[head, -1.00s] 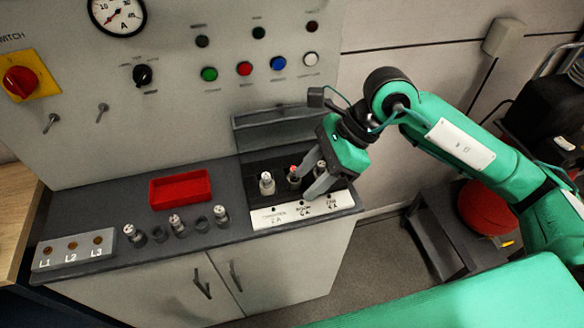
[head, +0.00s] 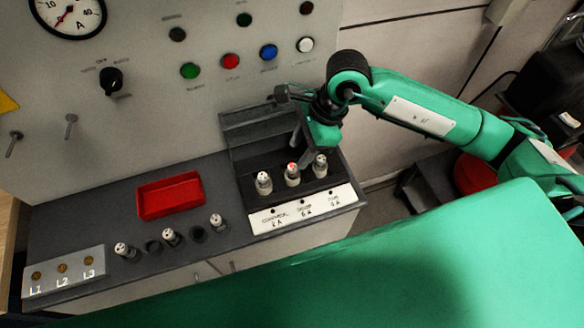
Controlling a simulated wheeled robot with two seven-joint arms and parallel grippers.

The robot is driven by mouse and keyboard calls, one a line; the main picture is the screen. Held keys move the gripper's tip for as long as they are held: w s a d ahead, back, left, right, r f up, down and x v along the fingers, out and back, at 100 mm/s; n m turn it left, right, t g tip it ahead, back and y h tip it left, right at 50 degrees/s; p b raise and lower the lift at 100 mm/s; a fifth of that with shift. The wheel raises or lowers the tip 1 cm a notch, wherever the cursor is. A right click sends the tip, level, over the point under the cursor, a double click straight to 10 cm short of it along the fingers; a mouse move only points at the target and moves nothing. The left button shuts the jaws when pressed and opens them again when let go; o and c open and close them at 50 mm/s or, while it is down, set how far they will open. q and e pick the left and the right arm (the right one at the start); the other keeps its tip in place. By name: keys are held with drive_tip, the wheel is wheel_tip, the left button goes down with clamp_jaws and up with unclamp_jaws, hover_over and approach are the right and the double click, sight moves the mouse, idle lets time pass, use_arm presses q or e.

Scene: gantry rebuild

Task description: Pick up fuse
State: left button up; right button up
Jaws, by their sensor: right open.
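Three upright fuses stand in a dark block at the right of the grey shelf: a left one (head: 263,183), a middle one with a red top (head: 292,175) and a right one (head: 320,166). A white label strip (head: 303,208) runs in front of them. Several more fuse positions lie left of the block, with fuses (head: 124,251), (head: 171,238) and (head: 217,223) standing among empty dark sockets (head: 198,234). My right gripper (head: 304,155) is open and empty, just behind and above the middle and right fuses. My left gripper is out of view.
A red tray (head: 171,208) lies on the shelf behind the front fuses. A grey L1–L3 terminal block (head: 64,278) is at the left end. The panel with buttons and knobs rises behind. A green surface of my own body fills the foreground.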

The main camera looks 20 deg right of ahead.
sight(292, 174)
drive_tip(key=shift+a+f, duration=0.15)
drive_tip(key=shift+f, duration=0.2)
drive_tip(key=shift+s+a+f+p, duration=0.1)
drive_tip(key=shift+s+f+p, duration=0.05)
drive_tip(key=shift+f+p, duration=0.3)
drive_tip(key=shift+s+a+f+p, duration=0.1)
drive_tip(key=shift+f+p, duration=0.2)
drive_tip(key=shift+f, duration=0.15)
drive_tip(key=shift+d+p+x, duration=0.2)
drive_tip(key=shift+p+x, duration=0.25)
drive_tip(key=shift+x, duration=0.7)
drive_tip(key=shift+a+f, duration=0.15)
drive_tip(key=shift+f, duration=0.5)
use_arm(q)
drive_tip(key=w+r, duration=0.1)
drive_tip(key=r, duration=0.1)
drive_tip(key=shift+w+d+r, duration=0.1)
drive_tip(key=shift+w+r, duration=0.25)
use_arm(e)
clamp_jaws()
